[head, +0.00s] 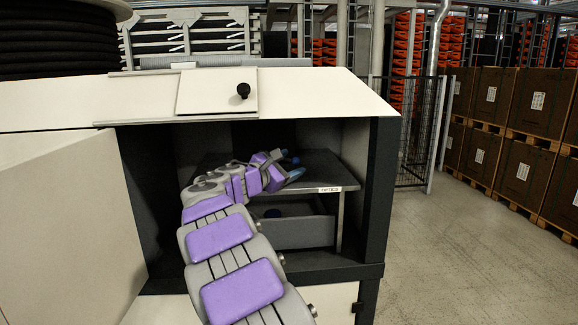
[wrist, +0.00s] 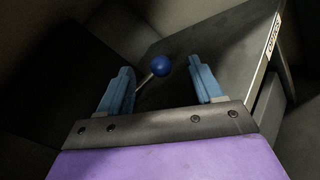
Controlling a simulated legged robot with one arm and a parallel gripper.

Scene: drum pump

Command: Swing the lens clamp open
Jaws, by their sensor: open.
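In the wrist view a blue ball knob (wrist: 162,65) on a thin pale rod stands ahead of my gripper (wrist: 168,88). It looks like the handle of the lens clamp; the clamp body is not clear. The two blue fingers are apart, with the knob and rod between them in the picture, nearer the left finger. I cannot tell whether the rod touches that finger. In the head view my gripper (head: 294,168) reaches into the open cabinet, above a dark shelf (head: 325,172) with an "OPTICS" label. The knob is largely hidden there.
The cabinet's pale door (head: 65,225) stands open at left. A dark post (head: 380,190) bounds the opening at right. A grey drawer (head: 290,233) sits below the shelf. The floor at right is clear, with stacked boxes (head: 515,100) beyond.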

